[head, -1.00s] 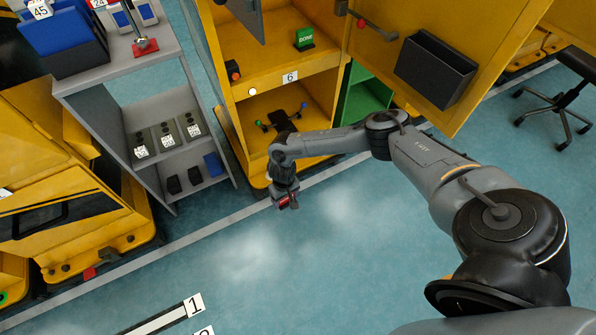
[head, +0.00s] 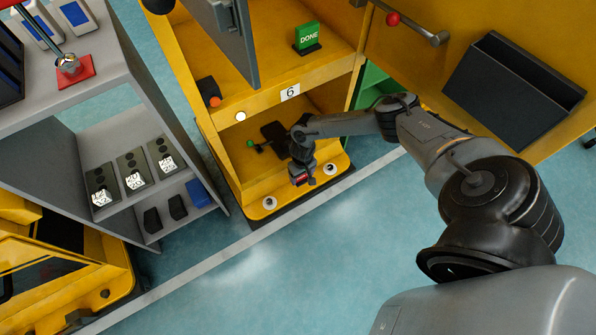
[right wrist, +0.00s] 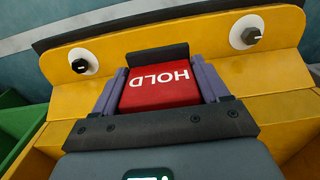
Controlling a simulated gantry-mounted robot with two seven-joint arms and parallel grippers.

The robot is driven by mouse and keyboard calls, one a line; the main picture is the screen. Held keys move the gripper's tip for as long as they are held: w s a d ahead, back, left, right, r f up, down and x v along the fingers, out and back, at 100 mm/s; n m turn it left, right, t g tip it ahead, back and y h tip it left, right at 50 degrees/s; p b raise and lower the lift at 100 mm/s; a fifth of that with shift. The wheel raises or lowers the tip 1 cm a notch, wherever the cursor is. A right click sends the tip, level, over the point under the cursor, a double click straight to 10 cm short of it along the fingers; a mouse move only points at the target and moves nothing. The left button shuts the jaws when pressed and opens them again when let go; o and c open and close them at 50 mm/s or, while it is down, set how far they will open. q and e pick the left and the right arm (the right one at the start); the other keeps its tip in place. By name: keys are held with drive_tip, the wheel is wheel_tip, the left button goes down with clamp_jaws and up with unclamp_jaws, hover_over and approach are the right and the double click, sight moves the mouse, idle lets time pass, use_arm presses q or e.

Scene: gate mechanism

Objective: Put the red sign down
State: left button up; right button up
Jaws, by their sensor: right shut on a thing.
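The red sign (right wrist: 160,83) reads HOLD, upside down in the right wrist view, and has a dark base plate along its far edge. My right gripper (right wrist: 160,88) is shut on it, with one finger at each side. In the head view the right gripper (head: 303,178) holds the red sign at the front of the yellow cabinet's lower bay (head: 234,178). I cannot tell whether the sign touches the cabinet. My left gripper is not in view.
A green DONE sign (head: 308,37) stands on the cabinet's upper shelf. A grey door (head: 232,40) hangs open there. A dark object with a green knob (head: 251,143) lies in the lower bay. A grey shelf unit (head: 150,115) stands left. A black bin (head: 512,82) is on the yellow panel at right.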

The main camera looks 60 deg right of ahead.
sight(301, 180)
drive_tip(key=shift+w+d+f+b, duration=0.5)
drive_tip(key=shift+d+f+b, duration=0.05)
drive_tip(key=shift+f, duration=0.05)
drive_tip(key=f, duration=0.1)
drive_tip(key=f+b, duration=0.2)
drive_tip(key=shift+s+a, duration=0.2)
drive_tip(key=shift+a, duration=0.05)
drive_tip(key=shift+s+a+f, duration=0.15)
drive_tip(key=shift+f, duration=0.05)
drive_tip(key=shift+f+b, duration=0.3)
drive_tip(key=shift+b, duration=0.15)
drive_tip(key=f, duration=0.1)
drive_tip(key=f+b, duration=0.2)
drive_tip(key=shift+w+d, duration=0.25)
drive_tip(key=shift+w, duration=0.05)
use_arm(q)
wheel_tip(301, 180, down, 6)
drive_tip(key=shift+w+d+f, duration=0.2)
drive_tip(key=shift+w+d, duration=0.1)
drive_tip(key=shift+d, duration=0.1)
use_arm(e)
drive_tip(key=shift+s+r, duration=0.1)
drive_tip(key=shift+s+a, duration=0.1)
drive_tip(key=shift+a, duration=0.05)
